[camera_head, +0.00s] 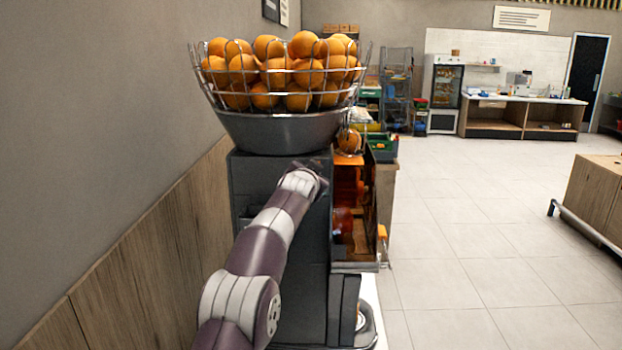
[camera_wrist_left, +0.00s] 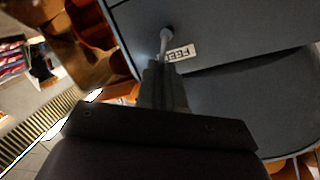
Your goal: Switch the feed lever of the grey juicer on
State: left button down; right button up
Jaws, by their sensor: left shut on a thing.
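The grey juicer (camera_head: 270,180) stands by the left wall with a wire basket of oranges (camera_head: 285,72) on top. In the left wrist view, the small pale feed lever (camera_wrist_left: 165,42) projects from the juicer's dark grey panel (camera_wrist_left: 225,28) beside a white "FEED" label (camera_wrist_left: 180,52). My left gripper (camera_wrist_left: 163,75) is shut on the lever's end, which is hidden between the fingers. In the head view, my left gripper (camera_head: 318,172) is at the upper side of the juicer's body, below the basket, and the lever is hidden. My right gripper is not in view.
The juicer's orange-tinted front compartment (camera_head: 352,205) is just right of my left gripper. The wall (camera_head: 110,130) is close on the left. Open tiled floor (camera_head: 470,250) lies to the right, with a wooden cabinet (camera_head: 597,190) at the far right.

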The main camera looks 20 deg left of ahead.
pick_arm(q)
jog(key=shift+s+d+r, duration=0.1)
jog(key=shift+r, duration=0.65)
jog(key=c, duration=1.2)
grip_release()
jog(key=shift+f, duration=0.15)
jog(key=b+v, duration=0.8)
jog(key=v, duration=0.4)
jog(key=shift+s+d, duration=0.25)
jog(key=shift+f, duration=0.15)
